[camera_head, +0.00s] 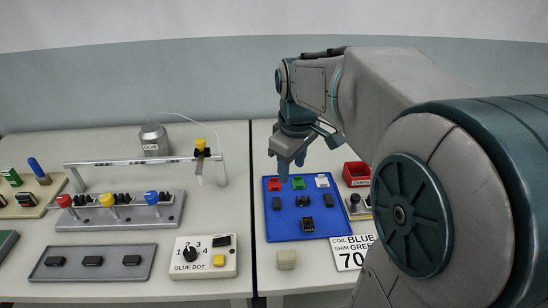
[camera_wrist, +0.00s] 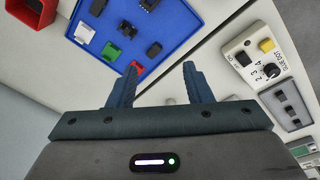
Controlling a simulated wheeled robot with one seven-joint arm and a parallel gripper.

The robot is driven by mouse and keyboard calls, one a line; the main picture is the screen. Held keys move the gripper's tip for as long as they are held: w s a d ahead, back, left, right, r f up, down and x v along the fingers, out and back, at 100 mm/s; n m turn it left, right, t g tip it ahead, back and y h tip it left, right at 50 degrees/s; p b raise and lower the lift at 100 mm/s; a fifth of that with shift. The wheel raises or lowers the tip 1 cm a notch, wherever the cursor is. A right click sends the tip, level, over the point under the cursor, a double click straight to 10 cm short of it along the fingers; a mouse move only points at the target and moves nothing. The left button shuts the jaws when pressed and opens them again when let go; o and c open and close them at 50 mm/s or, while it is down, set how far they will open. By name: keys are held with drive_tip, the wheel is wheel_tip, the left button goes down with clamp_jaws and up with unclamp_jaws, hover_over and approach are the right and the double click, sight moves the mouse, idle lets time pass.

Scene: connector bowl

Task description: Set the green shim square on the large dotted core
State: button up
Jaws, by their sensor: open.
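The green shim (camera_head: 298,183) sits at the back of the blue tray (camera_head: 283,232), between a red piece (camera_head: 274,184) and a white piece (camera_head: 322,181). In the wrist view the green shim (camera_wrist: 112,51) lies beyond my left fingertip. Several black cores stand on the tray, one of them nearer the front (camera_head: 307,224); dots are too small to make out, so I cannot tell which is the large dotted core. My gripper (camera_head: 291,172) is open and empty, pointing down above the tray's back left edge; it also shows in the wrist view (camera_wrist: 160,76).
A sign (camera_head: 352,252) reads coil blue, shim green, 70. A glue dot box (camera_head: 205,257) and a coloured-knob fixture (camera_head: 118,210) stand on the left table. A pale block (camera_head: 287,260) lies in front of the tray.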

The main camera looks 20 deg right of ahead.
drive_tip(key=w+d+f+n+g+b, duration=0.1)
drive_tip(key=w+d+f+n+b, duration=0.1)
drive_tip(key=w+d+n, duration=0.35)
drive_tip(key=w+d+f+n+g+b, duration=0.1)
drive_tip(key=w+d+f+n, duration=0.15)
drive_tip(key=w, duration=0.65)
drive_tip(key=b, duration=0.1)
approach(298, 184)
drive_tip(key=shift+n, duration=0.3)
wheel_tip(298, 184, down, 7)
drive_tip(key=shift+s+d+f, duration=0.1)
drive_tip(key=shift+d, duration=0.1)
drive_tip(key=c, duration=0.6)
